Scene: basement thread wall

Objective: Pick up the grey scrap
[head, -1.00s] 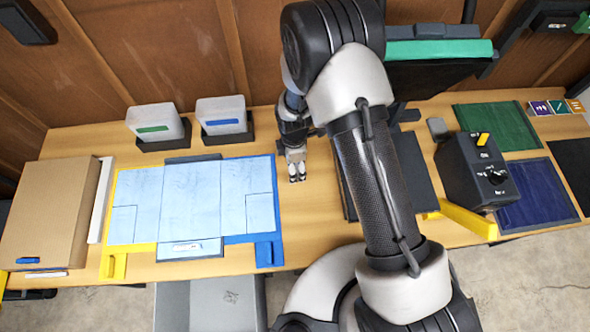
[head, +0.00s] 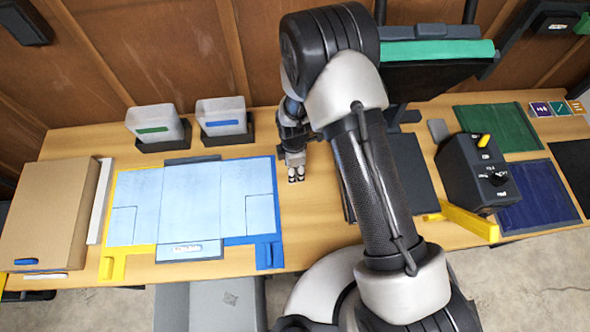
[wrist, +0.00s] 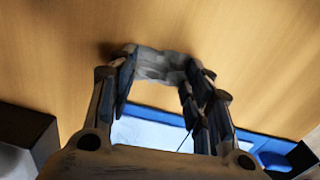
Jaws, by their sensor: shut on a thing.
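The grey scrap (wrist: 161,65) is a crumpled, pale grey piece. In the wrist view it spans the gap between the fingertips of my gripper (wrist: 162,70), which is shut on it, with the wood tabletop behind. In the head view my gripper (head: 296,173) points down at the wooden table, just right of the blue-edged mat. The scrap cannot be made out there, and I cannot tell whether it touches the table.
The light blue mat (head: 190,200) lies left of my gripper. Two pale bins (head: 153,122) (head: 221,115) stand behind it. A cardboard box (head: 48,215) is at far left. A black control box (head: 480,170) stands right of my arm. A grey container (head: 210,305) is below the front edge.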

